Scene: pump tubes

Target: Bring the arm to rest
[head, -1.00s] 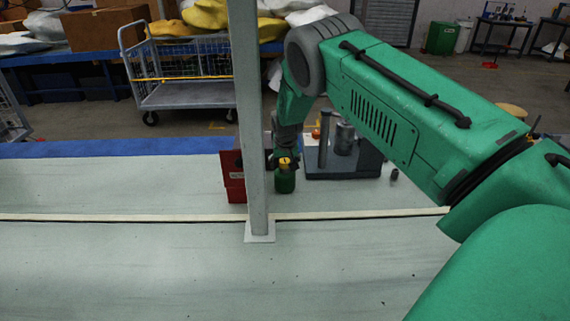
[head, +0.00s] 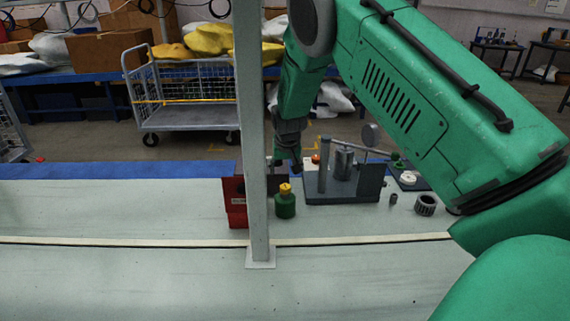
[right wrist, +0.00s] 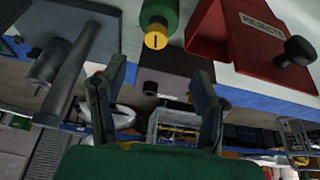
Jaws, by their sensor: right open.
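My right arm comes in from the right, and its green links fill much of the head view. My right gripper (head: 288,167) hangs above and behind the green bottle, partly hidden by its own wrist. In the right wrist view its two fingers (right wrist: 155,105) are spread apart with nothing between them. The green bottle with a yellow cap (head: 285,206) stands upright on the bench (head: 370,275), apart from the fingers; it also shows in the wrist view (right wrist: 156,22). My left gripper is not in view.
A grey post (head: 255,130) rises from the bench, partly covering a red reject box (head: 234,208). A grey fixture (head: 342,188) with cylinders stands right of the bottle, beside a dark ring (head: 426,205). A wire cart (head: 185,95) stands behind. The front bench is clear.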

